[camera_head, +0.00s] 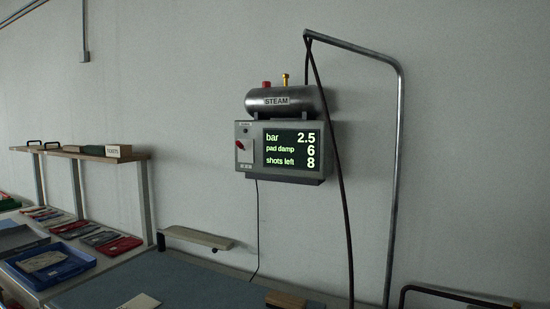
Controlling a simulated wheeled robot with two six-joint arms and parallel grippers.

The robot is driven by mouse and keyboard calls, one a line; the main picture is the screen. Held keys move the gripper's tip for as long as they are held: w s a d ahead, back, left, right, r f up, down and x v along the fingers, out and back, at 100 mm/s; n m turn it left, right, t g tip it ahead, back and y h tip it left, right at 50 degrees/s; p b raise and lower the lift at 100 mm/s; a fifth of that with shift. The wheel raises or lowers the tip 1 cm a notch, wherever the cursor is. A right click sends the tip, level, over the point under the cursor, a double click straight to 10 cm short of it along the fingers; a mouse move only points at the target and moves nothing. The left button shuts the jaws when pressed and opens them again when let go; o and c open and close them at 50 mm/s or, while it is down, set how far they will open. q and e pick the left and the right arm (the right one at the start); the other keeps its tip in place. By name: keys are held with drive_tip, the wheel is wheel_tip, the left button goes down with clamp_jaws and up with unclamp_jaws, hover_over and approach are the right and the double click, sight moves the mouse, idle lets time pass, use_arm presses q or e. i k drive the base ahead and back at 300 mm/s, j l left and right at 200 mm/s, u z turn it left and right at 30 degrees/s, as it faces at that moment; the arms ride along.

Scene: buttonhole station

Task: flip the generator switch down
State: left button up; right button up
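The steam generator (243,171) is a grey wall box under a dark steel tank (290,101) labelled STEAM. Its lit screen (290,149) reads bar 2.5, pad damp 6, shots left 8. On the left of its front panel is a small white plate, the switch (246,151), with a red part (240,145) at its upper left. The switch is too small for me to tell its position surely. Neither of my grippers is in view.
A blue-grey padded table (190,285) lies below, with a narrow board (197,238) behind it. A bent metal pole (398,150) with a hanging hose (343,190) stands right of the generator. A blue tray (75,262) and shelf (85,155) are at left.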

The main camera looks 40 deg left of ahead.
sight(239, 144)
drive_tip(key=k+j, duration=0.1)
drive_tip(key=j, duration=0.3)
drive_tip(key=k+j+z, duration=0.1)
drive_tip(key=j, duration=0.3)
drive_tip(key=k+j, duration=0.2)
drive_tip(key=j, duration=0.2)
drive_tip(key=k+j, duration=0.15)
drive_tip(key=j, duration=0.25)
drive_tip(key=k+j+z, duration=0.1)
drive_tip(key=j, duration=0.3)
drive_tip(key=k+j, duration=0.1)
drive_tip(key=j, duration=0.3)
drive_tip(key=k+j+z, duration=0.15)
drive_tip(key=j, duration=0.25)
drive_tip(key=j+z, duration=0.1)
drive_tip(key=j, duration=0.25)
drive_tip(key=k+j+z, duration=0.1)
drive_tip(key=j, duration=0.3)
drive_tip(key=k+j, duration=0.25)
drive_tip(key=j+z, duration=0.05)
drive_tip(key=j, duration=0.05)
